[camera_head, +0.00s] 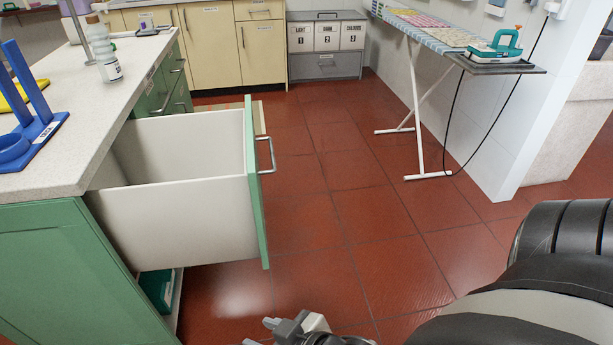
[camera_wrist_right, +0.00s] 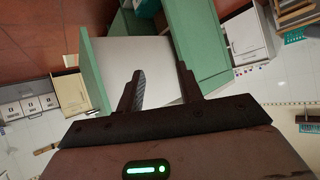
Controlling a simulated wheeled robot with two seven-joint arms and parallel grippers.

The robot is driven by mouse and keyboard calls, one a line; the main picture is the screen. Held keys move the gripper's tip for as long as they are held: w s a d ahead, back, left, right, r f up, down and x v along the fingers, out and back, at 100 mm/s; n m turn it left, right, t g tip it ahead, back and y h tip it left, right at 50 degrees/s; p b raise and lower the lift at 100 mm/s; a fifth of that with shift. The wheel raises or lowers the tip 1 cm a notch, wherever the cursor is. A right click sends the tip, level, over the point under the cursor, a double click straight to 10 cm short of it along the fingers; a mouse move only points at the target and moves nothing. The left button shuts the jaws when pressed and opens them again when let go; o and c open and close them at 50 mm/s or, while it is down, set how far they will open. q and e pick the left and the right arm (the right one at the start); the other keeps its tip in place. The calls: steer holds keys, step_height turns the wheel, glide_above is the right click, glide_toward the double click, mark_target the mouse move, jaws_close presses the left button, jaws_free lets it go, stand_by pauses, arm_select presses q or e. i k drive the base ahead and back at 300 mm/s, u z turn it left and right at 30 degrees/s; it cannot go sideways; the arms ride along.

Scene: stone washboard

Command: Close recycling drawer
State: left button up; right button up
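The recycling drawer (camera_head: 175,225) is pulled well out of the green island cabinet (camera_head: 70,265) in the head view. It has white walls, an empty-looking interior and a green front panel with a metal handle (camera_head: 271,155) facing right. My right gripper (camera_head: 270,325) is at the bottom edge of the head view, in front of and apart from the drawer. In the right wrist view, its two dark fingers (camera_wrist_right: 158,82) are spread apart with nothing visibly held between them. The drawer's white side (camera_wrist_right: 152,62) and green front (camera_wrist_right: 96,70) show beyond them. My left gripper is out of view.
The counter (camera_head: 85,95) holds a bottle (camera_head: 105,55) and a blue stand (camera_head: 30,125). An ironing board (camera_head: 430,35) with an iron stands at the back right. Sorting bins (camera_head: 326,38) stand at the back. The red tiled floor right of the drawer is clear.

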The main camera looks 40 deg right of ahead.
mark_target(176, 190)
steer(key=z, duration=0.1)
steer(key=k, duration=0.65)
steer(key=z, duration=1.3)
steer(key=i, duration=1)
steer(key=u, duration=0.6)
steer(key=i, duration=0.35)
steer(key=u, duration=1.55)
steer(key=k, duration=0.8)
steer(key=z, duration=0.1)
steer(key=i, duration=0.55)
